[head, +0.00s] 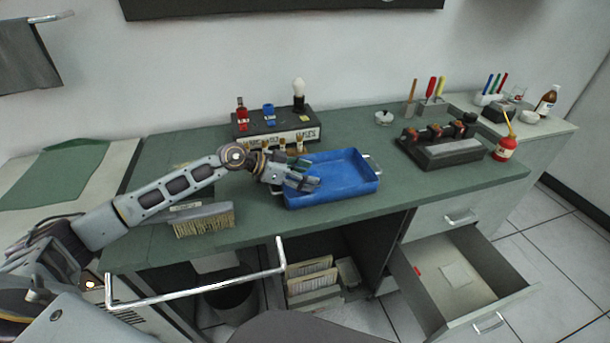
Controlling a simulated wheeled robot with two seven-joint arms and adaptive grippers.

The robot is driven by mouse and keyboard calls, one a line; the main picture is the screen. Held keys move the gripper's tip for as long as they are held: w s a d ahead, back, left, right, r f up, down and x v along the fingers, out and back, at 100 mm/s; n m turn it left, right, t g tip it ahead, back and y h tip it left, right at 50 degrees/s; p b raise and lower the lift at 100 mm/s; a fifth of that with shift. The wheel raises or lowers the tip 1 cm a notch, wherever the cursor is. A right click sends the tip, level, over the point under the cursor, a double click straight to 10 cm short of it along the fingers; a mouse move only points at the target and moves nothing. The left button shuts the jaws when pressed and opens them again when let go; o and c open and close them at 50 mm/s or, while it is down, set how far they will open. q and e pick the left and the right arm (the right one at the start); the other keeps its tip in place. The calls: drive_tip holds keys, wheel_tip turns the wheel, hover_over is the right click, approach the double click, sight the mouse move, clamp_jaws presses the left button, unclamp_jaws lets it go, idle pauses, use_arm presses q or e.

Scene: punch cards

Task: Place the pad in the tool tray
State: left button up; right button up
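The blue tool tray (362,183) sits on the green bench top, near its front edge. My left gripper (304,182) is over the left part of the tray, with its fingers pointing right. Small dark green parts (300,166) show at the fingers; I cannot tell whether they are the pad or part of the gripper. The view is too small to tell whether the fingers are open or shut. No pad can be made out for certain. My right gripper is not in view.
A brush (204,220) lies left of the tray at the front edge. A box with colored fittings (278,135) stands behind. A dark block device (440,146) and a red oil can (505,146) are to the right. An open drawer (462,280) juts out below.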

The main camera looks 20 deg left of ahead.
use_arm(q)
drive_tip(key=shift+r, duration=0.1)
idle(0.3)
drive_tip(key=shift+v, duration=5.25)
drive_tip(key=shift+s+a+r, duration=0.35)
drive_tip(key=shift+a, duration=0.15)
